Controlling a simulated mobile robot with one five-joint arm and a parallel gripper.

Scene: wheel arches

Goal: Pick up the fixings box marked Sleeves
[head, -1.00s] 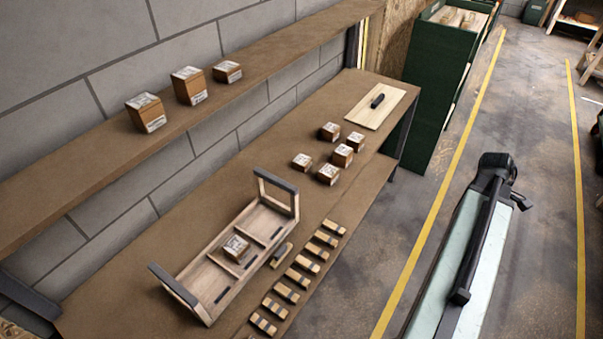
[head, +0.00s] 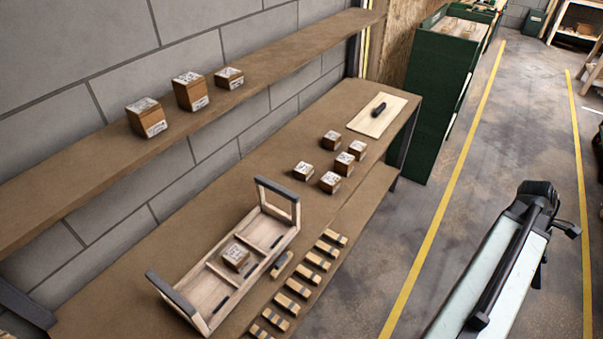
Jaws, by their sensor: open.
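Small brown fixings boxes with white labels stand in three places in the head view. Three are on the wall shelf: a left one (head: 146,117), a middle one (head: 190,92) and a right one (head: 229,77). Several form a loose cluster (head: 345,163) on the bench. One box (head: 235,257) sits inside the wooden tote. The labels are too small to read, so I cannot tell which box is marked Sleeves. My arm shows at the lower right, over the floor and away from the boxes. I cannot make out any gripper fingers on it.
The open wooden tote (head: 212,298) with dark-topped end handles stands on the bench (head: 130,265). Several striped wooden blocks (head: 310,261) line the front edge. A pale board (head: 365,118) carries a dark object (head: 379,109). A green cabinet (head: 436,100) stands beyond; floor right is clear.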

